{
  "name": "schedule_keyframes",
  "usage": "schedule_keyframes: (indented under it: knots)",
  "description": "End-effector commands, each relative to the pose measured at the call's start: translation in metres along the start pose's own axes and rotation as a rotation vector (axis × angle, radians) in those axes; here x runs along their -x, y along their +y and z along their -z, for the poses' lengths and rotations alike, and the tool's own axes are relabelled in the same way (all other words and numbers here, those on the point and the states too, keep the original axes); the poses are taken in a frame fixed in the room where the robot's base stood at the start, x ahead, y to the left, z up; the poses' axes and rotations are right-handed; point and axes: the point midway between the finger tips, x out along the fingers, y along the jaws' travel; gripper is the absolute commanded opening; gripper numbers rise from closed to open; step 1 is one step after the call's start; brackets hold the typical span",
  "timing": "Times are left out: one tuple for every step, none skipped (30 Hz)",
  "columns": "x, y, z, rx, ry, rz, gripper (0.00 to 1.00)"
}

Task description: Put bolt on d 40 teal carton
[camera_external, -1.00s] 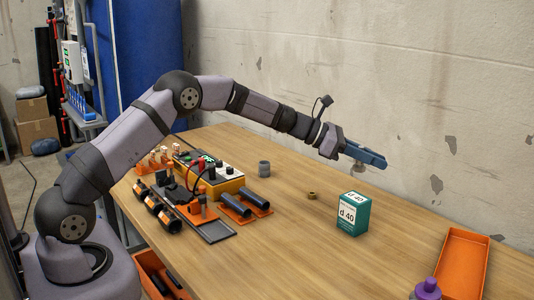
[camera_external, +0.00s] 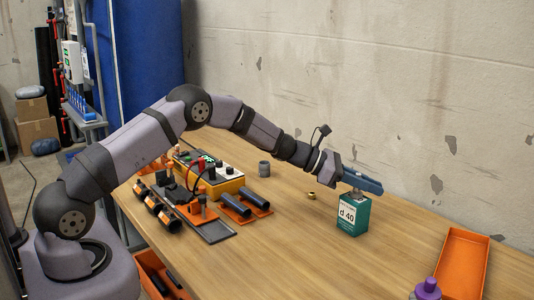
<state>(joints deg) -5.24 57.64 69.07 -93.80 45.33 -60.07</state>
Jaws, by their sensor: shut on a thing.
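The teal d 40 carton (camera_external: 351,217) stands upright on the wooden table, right of centre. My gripper (camera_external: 362,184) is directly over the carton's top and is shut on the bolt (camera_external: 357,190). The bolt is small and grey and hangs below the fingers at the carton's top. I cannot tell whether it touches the carton. The fingers hide part of the bolt and of the carton's top.
A brass nut (camera_external: 310,196) lies left of the carton, and a grey ring (camera_external: 264,169) stands farther back. An orange tray (camera_external: 461,262) and a purple-capped bottle (camera_external: 427,289) are at the right. Dark pipes (camera_external: 257,201) and an electronic unit (camera_external: 208,172) are at the left.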

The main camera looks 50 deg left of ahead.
Motion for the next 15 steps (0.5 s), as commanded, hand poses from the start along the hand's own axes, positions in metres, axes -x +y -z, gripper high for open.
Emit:
schedule_keyframes:
  knots:
    - [0.0002, 0.0002, -0.0014, -0.001, -0.002, 0.0, 0.0]
    - [0.0003, 0.0002, -0.0014, -0.001, -0.002, 0.0, 0.0]
    - [0.0003, 0.0002, -0.0013, -0.001, -0.002, 0.0, 0.0]
    - [0.0001, 0.0002, -0.0011, -0.001, -0.002, 0.0, 0.0]
    - [-0.0001, 0.0002, -0.0004, -0.001, -0.002, 0.0, 0.0]
    - [-0.0006, 0.0002, 0.0007, -0.001, -0.002, 0.0, 0.0]
    - [-0.001, 0.0002, 0.0017, -0.001, -0.002, 0.0, 0.0]
    - [-0.0013, 0.0002, 0.0027, -0.001, -0.002, 0.0, 0.0]
    - [-0.0015, 0.0001, 0.0035, -0.001, 0.0, 0.0, 0.16]
    - [-0.0011, 0.0001, 0.0026, -0.001, 0.0, 0.0, 0.23]
    - [-0.0011, 0.0, 0.0025, -0.001, 0.0, 0.0, 0.3]
    - [-0.0011, 0.0, 0.0026, -0.001, 0.0, 0.0, 0.33]
    - [-0.0011, 0.0, 0.0026, -0.001, 0.0, 0.0, 0.33]
    - [-0.0011, 0.0, 0.0026, -0.001, 0.0, 0.0, 0.33]
    - [-0.0011, 0.0, 0.0026, -0.001, 0.0, 0.0, 0.33]
